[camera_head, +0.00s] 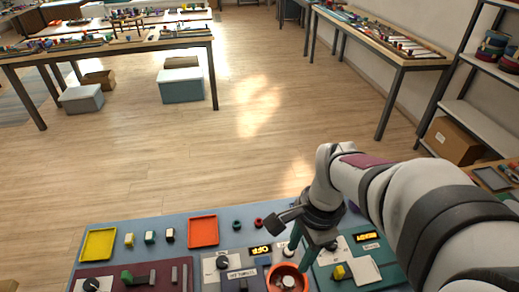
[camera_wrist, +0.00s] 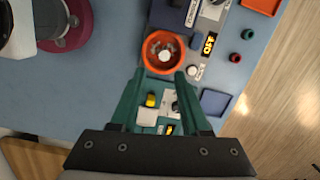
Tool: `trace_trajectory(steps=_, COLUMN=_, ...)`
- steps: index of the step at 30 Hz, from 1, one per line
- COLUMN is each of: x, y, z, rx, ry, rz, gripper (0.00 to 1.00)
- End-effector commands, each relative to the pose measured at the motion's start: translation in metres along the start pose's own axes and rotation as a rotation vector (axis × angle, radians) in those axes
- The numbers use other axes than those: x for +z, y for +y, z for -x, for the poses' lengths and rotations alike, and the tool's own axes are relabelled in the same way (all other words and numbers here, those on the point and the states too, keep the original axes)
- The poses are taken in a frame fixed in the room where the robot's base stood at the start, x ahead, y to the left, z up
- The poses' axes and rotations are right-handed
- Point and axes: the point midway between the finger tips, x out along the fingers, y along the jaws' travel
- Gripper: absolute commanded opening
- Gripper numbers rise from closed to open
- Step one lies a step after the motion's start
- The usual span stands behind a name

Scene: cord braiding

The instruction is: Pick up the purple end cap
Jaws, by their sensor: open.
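I cannot make out a purple end cap in either view. My gripper (camera_head: 296,250) is open, its green fingers pointing down by an orange-red bowl (camera_head: 275,282) at the front of the blue table. In the wrist view my gripper (camera_wrist: 160,72) has its two fingertips apart, with nothing seen held between them. The bowl (camera_wrist: 147,61) lies just beyond the fingertips there and holds small pale pieces too small to identify. My arm hides part of the table's right side in the head view.
The blue table (camera_head: 150,228) carries a yellow tray (camera_head: 98,244), an orange tray (camera_head: 203,230), small rings and blocks, and panels with knobs. A blue-purple square tray (camera_wrist: 216,103) lies right of my fingers in the wrist view. Open wooden floor (camera_head: 150,150) lies beyond.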

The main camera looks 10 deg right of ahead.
Motion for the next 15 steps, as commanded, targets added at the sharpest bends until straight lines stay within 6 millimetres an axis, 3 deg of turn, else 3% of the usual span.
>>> trace_trajectory(steps=3, x=-0.019, y=-0.014, z=-0.014, rx=0.002, ry=0.003, rz=-0.147, gripper=0.46)
trace_trajectory(steps=12, x=-0.019, y=-0.013, z=-0.094, rx=0.005, ry=0.002, rz=-0.157, gripper=0.46)
trace_trajectory(steps=15, x=-0.019, y=-0.014, z=-0.11, rx=0.003, ry=0.003, rz=-0.155, gripper=0.46)
